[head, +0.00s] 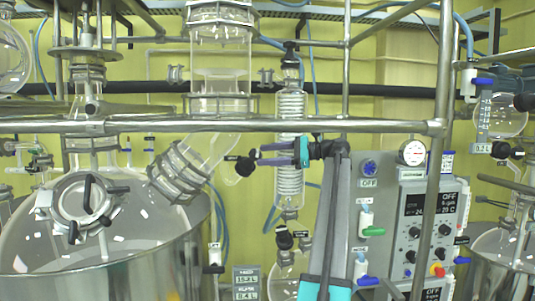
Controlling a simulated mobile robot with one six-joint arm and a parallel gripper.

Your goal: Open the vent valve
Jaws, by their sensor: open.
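My gripper (259,155) is in the middle of the head view, pointing left, with its two fingers apart and nothing seen between them. A black valve knob (246,166) with a small dark label beside it sits just left of the fingertips. I cannot tell whether the fingers touch it. Another black knob (292,47) tops the coiled glass condenser (290,105), above my gripper. The labels are too small to read, so I cannot tell which knob is the vent valve. My gripper and arm hide part of the condenser.
A horizontal metal rail (350,126) runs just above my gripper. A slanted metal post (434,170) stands to the right, in front of a grey control panel (385,205) with knobs and coloured valves. A large steel-jacketed vessel (120,270) fills the lower left. Glass pipework (195,160) is close on the left.

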